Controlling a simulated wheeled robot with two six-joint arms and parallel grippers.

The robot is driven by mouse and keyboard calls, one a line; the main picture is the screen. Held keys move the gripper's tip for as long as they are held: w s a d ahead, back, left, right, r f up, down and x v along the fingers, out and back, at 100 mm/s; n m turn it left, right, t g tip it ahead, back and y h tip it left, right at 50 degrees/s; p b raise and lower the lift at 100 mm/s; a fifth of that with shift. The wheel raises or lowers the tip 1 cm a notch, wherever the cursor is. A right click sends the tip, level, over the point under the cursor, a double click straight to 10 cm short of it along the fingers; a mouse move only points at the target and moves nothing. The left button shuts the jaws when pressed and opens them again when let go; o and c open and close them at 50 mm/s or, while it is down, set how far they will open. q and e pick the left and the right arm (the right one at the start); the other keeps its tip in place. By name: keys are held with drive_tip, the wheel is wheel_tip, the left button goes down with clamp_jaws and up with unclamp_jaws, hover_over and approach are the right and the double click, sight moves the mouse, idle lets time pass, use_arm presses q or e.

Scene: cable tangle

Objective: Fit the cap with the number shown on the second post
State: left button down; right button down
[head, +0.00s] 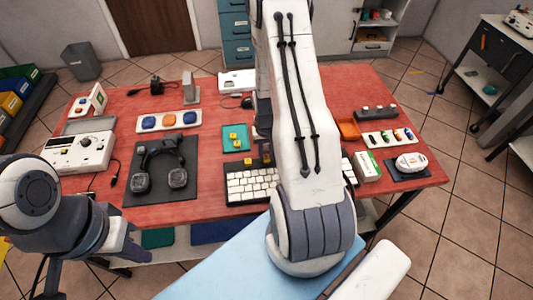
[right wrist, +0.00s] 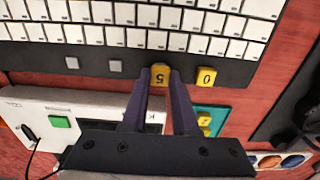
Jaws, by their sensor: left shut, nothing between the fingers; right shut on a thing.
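The keyboard (right wrist: 130,40) has a dark strip with a row of posts along its far side; it also shows in the head view (head: 245,184). A yellow cap marked 0 (right wrist: 205,78) sits at one end of the row. My right gripper (right wrist: 160,75) is shut on a yellow cap marked 5 (right wrist: 158,82), beside the 0 cap, at the second place in the row. I cannot tell whether it is fully seated. Two grey posts (right wrist: 115,66) (right wrist: 73,64) are bare. A teal tray (right wrist: 217,115) holds other yellow caps (right wrist: 204,121).
A white device with a green button (right wrist: 60,122) stands beside the teal tray. In the head view, headphones (head: 160,160) lie on a dark mat left of the keyboard. My right arm covers part of the keyboard. An orange tray (head: 348,129) stands to the right.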

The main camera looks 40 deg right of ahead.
drive_tip(key=shift+f+b, duration=0.45)
drive_tip(key=shift+f, duration=0.15)
idle(0.7)
drive_tip(key=c, duration=0.6)
unclamp_jaws()
drive_tip(key=shift+r+p, duration=2.15)
drive_tip(key=shift+r, duration=0.4)
